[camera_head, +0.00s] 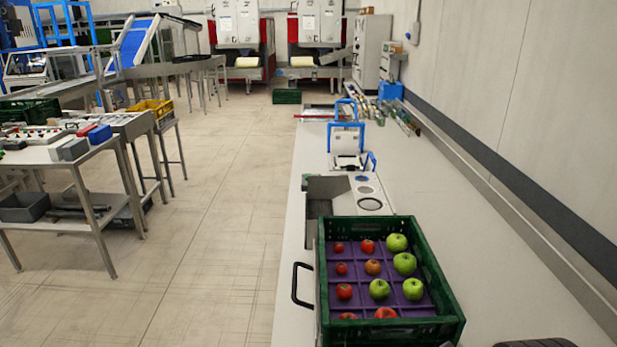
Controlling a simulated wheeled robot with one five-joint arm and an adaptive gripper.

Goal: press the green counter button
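I cannot make out a green counter button in this view. A green crate (448,322) with a purple tray inside stands on the long white counter (450,225) at the lower right. The tray holds red apples and green apples in rows. Behind the crate is a grey panel (340,188) with round marks or openings, one of them blue. I cannot tell whether any of these is a button. My gripper is not recognisable in the view. A dark shape is cut off at the bottom right edge, and I cannot tell what it is.
A blue and white device (346,138) stands on the counter beyond the panel. A wall (530,120) runs along the right. A table with tools (60,155) and a yellow crate (150,108) are at left. The tiled floor (215,200) between is clear.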

